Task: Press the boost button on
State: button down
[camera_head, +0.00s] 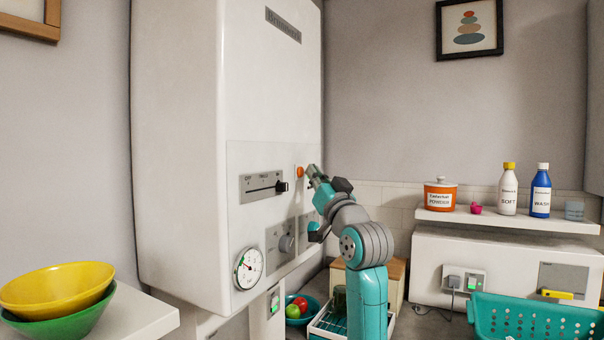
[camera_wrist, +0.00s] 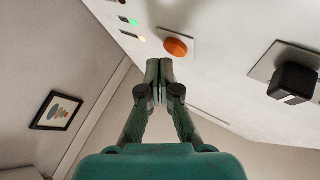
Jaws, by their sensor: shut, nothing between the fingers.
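The boost button looks to be the round orange button (camera_head: 300,171) on the front panel of the white boiler (camera_head: 180,130). In the wrist view the orange button (camera_wrist: 177,47) sits on a pale square plate, just beyond and slightly right of my fingertips. My gripper (camera_head: 313,172) is shut and empty, with its tips close to the button from the right in the head view. In the wrist view the shut fingertips of my gripper (camera_wrist: 159,64) appear a little short of the button. I cannot tell whether they touch it. No label on the button is readable.
A slider (camera_head: 282,187), a knob (camera_head: 287,243) and a gauge (camera_head: 248,268) are on the same panel. Small indicator lights (camera_wrist: 130,20), one green, are near the button. A shelf (camera_head: 520,219) with bottles is at right; bowls (camera_head: 58,288) stand front left.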

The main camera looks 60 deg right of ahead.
jog(key=s, duration=0.6)
jog(key=shift+d, duration=0.25)
dwell(0.4)
jog(key=shift+s, duration=0.1)
